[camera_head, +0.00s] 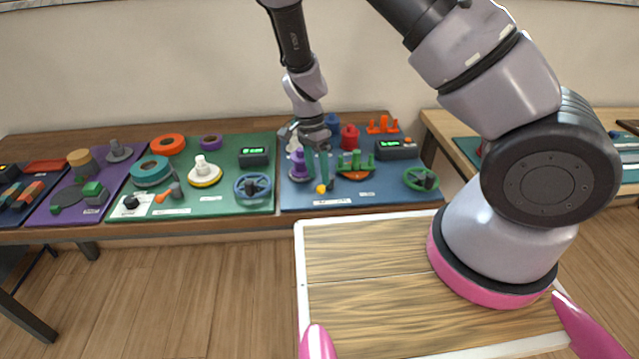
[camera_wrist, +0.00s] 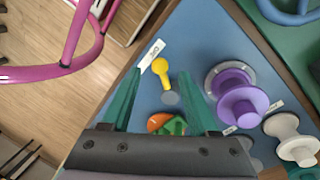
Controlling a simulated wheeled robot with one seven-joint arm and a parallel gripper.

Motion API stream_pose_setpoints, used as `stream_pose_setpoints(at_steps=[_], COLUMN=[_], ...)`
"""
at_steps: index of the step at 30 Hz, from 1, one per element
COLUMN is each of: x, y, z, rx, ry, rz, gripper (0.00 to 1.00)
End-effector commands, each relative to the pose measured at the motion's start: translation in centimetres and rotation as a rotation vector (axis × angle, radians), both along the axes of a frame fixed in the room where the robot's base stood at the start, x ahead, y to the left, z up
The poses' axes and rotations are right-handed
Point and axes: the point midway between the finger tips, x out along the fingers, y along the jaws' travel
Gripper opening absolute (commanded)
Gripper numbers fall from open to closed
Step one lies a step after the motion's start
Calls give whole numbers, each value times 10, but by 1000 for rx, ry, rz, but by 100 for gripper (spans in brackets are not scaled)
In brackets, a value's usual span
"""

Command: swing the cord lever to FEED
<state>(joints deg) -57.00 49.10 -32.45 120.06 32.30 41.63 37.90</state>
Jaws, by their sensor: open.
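The yellow lever (camera_wrist: 162,72), with a round knob and a short arm, lies on the blue board beside a small white label (camera_wrist: 151,54) too small to read surely. In the head view its yellow knob (camera_head: 321,188) shows near the board's front edge. My gripper (camera_wrist: 158,78) is open, its two teal fingers on either side of the lever in the wrist view. In the head view my gripper (camera_head: 323,180) is low over the blue board. Whether the fingers touch the lever or the board, I cannot tell. Nothing is held.
A purple spool (camera_wrist: 237,102) stands right of the fingers in the wrist view, with a white spool (camera_wrist: 292,139) beyond. An orange and green part (camera_wrist: 167,124) is close to the gripper. A green handwheel (camera_head: 421,179) and a display box (camera_head: 396,149) stand on the board's right.

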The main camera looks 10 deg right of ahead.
Motion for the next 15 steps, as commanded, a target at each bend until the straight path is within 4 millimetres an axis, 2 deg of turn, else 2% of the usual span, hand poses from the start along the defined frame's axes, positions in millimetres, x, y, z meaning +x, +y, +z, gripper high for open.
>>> stream_pose_setpoints(at_steps=[3,6,15], x=[-3,-5,-6], y=[-3,-4,-4], z=[-19,-29,-36], rx=[-2,-1,1], ry=[1,1,-1], rz=[0,0,2], gripper=[60,60,60])
